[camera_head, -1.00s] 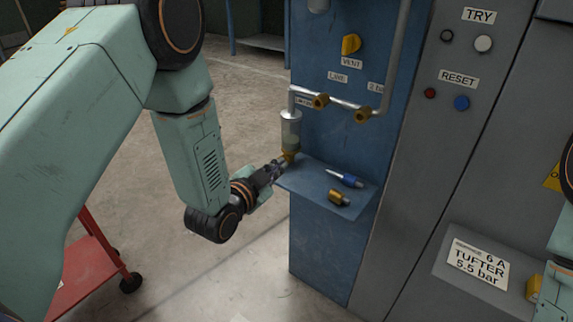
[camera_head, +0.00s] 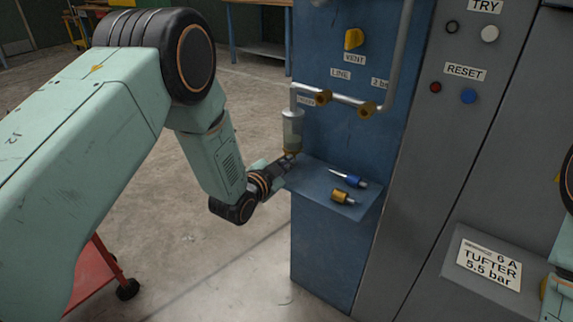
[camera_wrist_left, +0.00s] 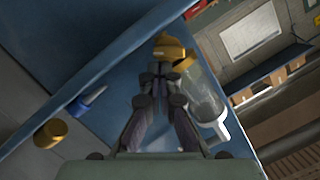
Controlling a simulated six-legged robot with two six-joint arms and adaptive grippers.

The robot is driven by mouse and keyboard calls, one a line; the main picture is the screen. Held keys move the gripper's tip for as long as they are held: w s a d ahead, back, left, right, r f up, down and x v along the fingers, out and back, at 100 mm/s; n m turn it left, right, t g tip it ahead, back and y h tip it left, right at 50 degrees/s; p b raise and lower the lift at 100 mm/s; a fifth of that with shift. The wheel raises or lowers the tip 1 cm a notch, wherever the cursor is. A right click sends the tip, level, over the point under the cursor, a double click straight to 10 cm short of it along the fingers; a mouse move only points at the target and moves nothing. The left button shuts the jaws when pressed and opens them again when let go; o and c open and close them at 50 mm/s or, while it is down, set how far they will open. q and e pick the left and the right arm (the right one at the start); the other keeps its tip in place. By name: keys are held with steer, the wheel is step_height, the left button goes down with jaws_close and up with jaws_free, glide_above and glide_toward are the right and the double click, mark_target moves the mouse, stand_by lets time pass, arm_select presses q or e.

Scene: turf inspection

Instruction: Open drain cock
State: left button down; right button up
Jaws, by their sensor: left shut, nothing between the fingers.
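The drain cock, a brass-coloured piece (camera_head: 291,152), sits under the clear bowl (camera_head: 292,130) of the filter on the blue panel. In the left wrist view the brass piece (camera_wrist_left: 173,46) is just beyond my fingertips, with the clear bowl (camera_wrist_left: 203,97) to its right. My left gripper (camera_head: 288,160) is at the brass piece from below left. It also shows in the left wrist view (camera_wrist_left: 160,77), its fingers shut with nothing between them. The tips overlap the brass piece's lower edge, so I cannot tell whether they touch. My right gripper is out of view.
A blue shelf (camera_head: 310,184) juts out just right of my left gripper, carrying a blue-handled tool (camera_head: 352,181) and a brass fitting (camera_head: 343,197). A pipe with brass fittings (camera_head: 367,109) and a yellow vent knob (camera_head: 354,39) are above. A red cart (camera_head: 92,275) stands lower left.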

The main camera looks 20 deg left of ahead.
arm_select(q)
steer(key=shift+a+f+m, duration=0.1)
steer(key=shift+f+m, duration=0.2)
steer(key=shift+m, duration=0.1)
steer(key=shift+f+t, duration=0.1)
steer(key=shift+t, duration=0.2)
steer(key=shift+f+m+y+b, duration=0.4)
steer(key=shift+m+y+b, duration=0.1)
steer(key=shift+m, duration=0.7)
steer(key=m, duration=0.2)
steer(key=f+m+t+b, duration=0.1)
steer(key=m, duration=0.1)
steer(key=shift+a+t, duration=0.15)
steer(key=shift+t, duration=0.15)
steer(key=shift+m+y, duration=0.3)
steer(key=shift+m, duration=0.2)
